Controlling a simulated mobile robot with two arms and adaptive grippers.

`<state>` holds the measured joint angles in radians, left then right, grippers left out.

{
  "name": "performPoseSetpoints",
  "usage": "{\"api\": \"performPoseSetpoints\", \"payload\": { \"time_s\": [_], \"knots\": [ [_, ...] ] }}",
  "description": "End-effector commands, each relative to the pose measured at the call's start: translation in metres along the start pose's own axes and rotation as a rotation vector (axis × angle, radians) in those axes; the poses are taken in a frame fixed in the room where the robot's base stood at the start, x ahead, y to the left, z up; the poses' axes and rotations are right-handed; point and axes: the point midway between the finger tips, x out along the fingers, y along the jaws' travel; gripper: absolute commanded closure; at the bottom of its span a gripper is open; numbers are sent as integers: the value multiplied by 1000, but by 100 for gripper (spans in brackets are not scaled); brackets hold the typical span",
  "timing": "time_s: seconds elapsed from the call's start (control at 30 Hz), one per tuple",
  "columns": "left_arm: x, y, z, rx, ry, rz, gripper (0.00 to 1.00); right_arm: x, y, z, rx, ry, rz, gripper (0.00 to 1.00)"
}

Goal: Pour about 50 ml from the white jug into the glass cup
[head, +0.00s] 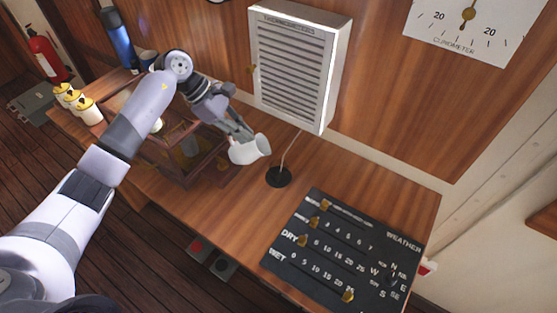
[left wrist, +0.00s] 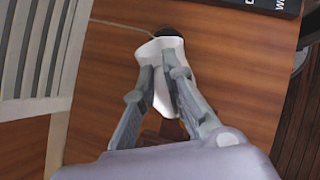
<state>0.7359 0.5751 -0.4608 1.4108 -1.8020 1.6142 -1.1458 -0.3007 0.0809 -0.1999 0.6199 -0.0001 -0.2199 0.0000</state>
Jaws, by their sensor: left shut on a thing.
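The white jug (head: 250,151) is in my left gripper (head: 241,135), above the wooden desk beside a wooden caddy. It looks tilted, with its mouth toward the right. In the left wrist view the white jug (left wrist: 150,55) shows beyond the fingers of my left gripper (left wrist: 160,78), which are shut on it. No liquid stream shows. I cannot clearly make out the glass cup; the inside of the wooden caddy (head: 172,164) is dark and partly hidden by my left arm. My right gripper is not in view.
A black round base (head: 278,177) with a thin cord stands right of the jug. A dark weather board (head: 340,250) lies at the desk's right. A white louvred box (head: 295,70) is behind.

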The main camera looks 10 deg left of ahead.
Motion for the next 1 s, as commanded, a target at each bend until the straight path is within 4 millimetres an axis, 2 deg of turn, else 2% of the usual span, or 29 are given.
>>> {"api": "performPoseSetpoints", "payload": {
  "time_s": [0.03,1.0],
  "knots": [
    [-4,1,4,2,9,1,100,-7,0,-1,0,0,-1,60],
    [8,0,8,5,128,-3,100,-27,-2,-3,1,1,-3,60]
  ]
}}
